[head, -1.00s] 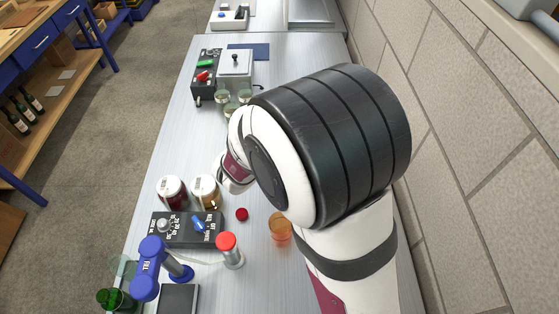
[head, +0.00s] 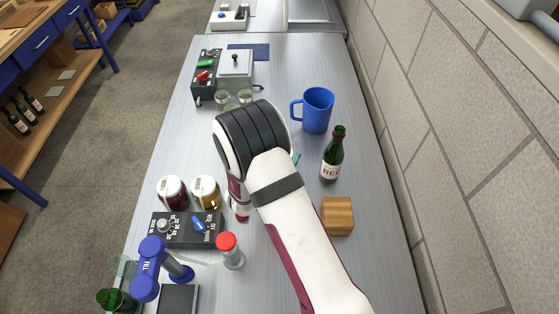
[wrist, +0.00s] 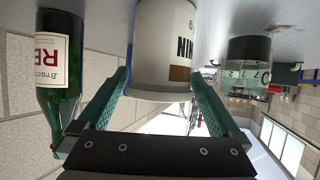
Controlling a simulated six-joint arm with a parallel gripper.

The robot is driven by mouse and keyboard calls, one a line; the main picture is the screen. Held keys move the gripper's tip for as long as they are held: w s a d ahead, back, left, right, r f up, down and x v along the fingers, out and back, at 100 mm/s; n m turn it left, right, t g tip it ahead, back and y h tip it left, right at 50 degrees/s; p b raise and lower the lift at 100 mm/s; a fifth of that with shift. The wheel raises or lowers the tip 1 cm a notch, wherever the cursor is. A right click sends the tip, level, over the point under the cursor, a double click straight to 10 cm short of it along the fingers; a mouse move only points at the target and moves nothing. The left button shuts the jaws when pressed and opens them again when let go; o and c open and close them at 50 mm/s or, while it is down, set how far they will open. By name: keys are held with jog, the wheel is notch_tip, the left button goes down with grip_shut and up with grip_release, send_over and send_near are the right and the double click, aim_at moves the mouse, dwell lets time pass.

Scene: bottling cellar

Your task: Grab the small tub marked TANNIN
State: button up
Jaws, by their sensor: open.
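The small white tub (wrist: 160,50) fills the upper middle of the wrist view, close to my gripper. My gripper (wrist: 160,76) is open, with one teal finger on each side of the tub. I see no clear contact between fingers and tub. In the head view my own arm hides the tub and most of the gripper; only a bit of teal finger shows.
A green wine bottle (head: 333,160) labelled RED stands right of my arm, with a blue mug (head: 317,110) behind and a wooden block (head: 337,216) in front. Jars (head: 206,192) and a control box (head: 187,230) stand left. A numbered glass container (wrist: 249,75) is near the gripper.

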jog(key=x, duration=0.3)
jog(key=c, duration=1.4)
jog(key=shift+o, duration=0.2)
jog(key=shift+r, duration=0.1)
